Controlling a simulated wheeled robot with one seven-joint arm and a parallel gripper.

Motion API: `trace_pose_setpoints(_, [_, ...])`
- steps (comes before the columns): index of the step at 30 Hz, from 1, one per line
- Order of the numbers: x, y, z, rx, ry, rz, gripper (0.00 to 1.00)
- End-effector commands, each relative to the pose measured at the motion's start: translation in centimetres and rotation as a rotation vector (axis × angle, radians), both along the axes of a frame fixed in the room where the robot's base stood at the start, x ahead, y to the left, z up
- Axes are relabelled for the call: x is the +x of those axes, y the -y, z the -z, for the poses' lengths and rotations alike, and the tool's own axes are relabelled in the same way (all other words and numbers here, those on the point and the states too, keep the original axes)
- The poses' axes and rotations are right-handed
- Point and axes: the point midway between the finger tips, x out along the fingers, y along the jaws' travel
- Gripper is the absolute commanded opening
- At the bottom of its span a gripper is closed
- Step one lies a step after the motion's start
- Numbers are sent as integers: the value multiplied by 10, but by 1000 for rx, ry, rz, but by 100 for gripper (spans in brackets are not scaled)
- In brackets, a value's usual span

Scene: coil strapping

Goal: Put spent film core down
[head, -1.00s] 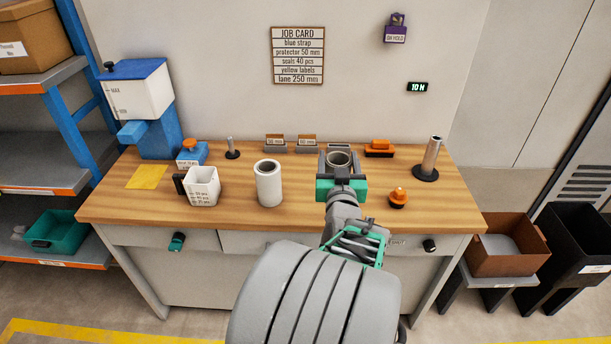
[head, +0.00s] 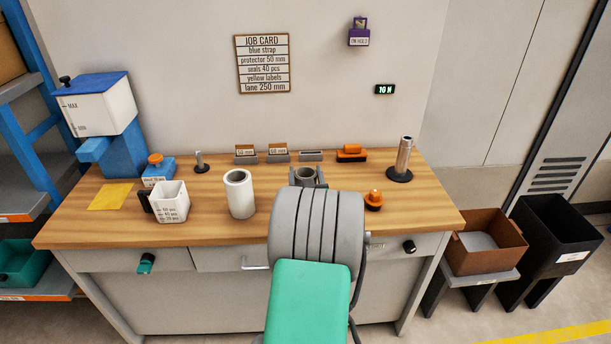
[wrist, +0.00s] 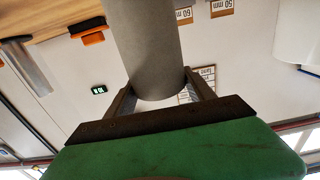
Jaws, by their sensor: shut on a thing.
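My arm hides the lower part of the core and most of the gripper in that view. In the wrist view the core (wrist: 147,45) fills the space between the two fingers of my gripper (wrist: 160,95). I cannot tell whether its bottom touches the bench.
On the wooden bench (head: 100,225), a white roll (head: 240,195) and a measuring cup (head: 171,203) stand left of the core. An orange-domed part (head: 373,200) and a metal post (head: 403,160) stand right. A brown bin (head: 487,250) and a black bin (head: 560,240) are beyond the bench's right end.

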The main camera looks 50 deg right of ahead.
Motion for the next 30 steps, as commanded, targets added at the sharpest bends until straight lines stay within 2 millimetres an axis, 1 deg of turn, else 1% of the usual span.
trace_pose_setpoints(4, [0, 0, 4, 0, 0, 0, 0])
trace_pose_setpoints(5, [0, 0, 4, 1, -1, 0, 63])
trace_pose_setpoints(6, [0, 0, 3, 1, -1, 0, 66])
trace_pose_setpoints(12, [0, 0, 2, 1, -1, 0, 83])
trace_pose_setpoints(13, [0, 0, 2, 1, -1, 0, 84])
trace_pose_setpoints(19, [0, 0, 2, 0, 0, 0, 84])
trace_pose_setpoints(23, [-1, -1, -3, 0, 0, 0, 84])
trace_pose_setpoints(26, [-12, -12, 0, -1, 2, 2, 84])
trace_pose_setpoints(30, [-35, -37, 2, -1, 2, 4, 84])
